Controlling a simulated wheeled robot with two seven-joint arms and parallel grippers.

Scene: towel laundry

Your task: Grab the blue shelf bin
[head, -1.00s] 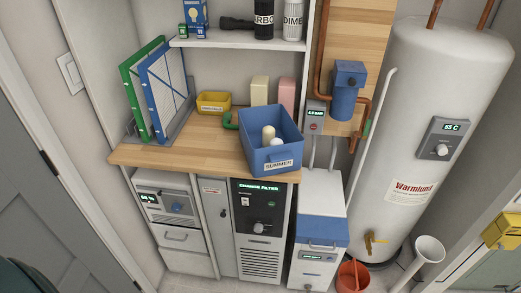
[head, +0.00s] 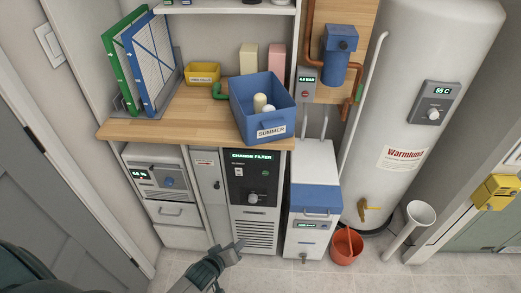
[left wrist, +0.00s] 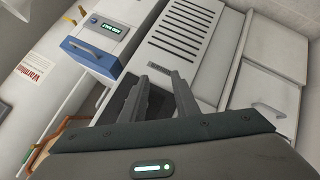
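The blue shelf bin (head: 253,118), labelled SUMMER, sits on the wooden counter (head: 180,130) near its front right edge, with several pale rounded items inside. My left gripper (head: 238,247) is low in front of the cabinets, well below the bin and apart from it. In the left wrist view its two fingers (left wrist: 160,98) stand apart with nothing between them, facing the vented cabinet front. The bin does not show in the left wrist view. My right gripper is not in view.
A yellow bin (head: 202,74) and upright green and blue filters (head: 150,65) stand on the counter. A blue-lidded white unit (head: 312,200), an orange bucket (head: 345,247) and the white tank (head: 415,110) are right. The floor (head: 270,272) in front is clear.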

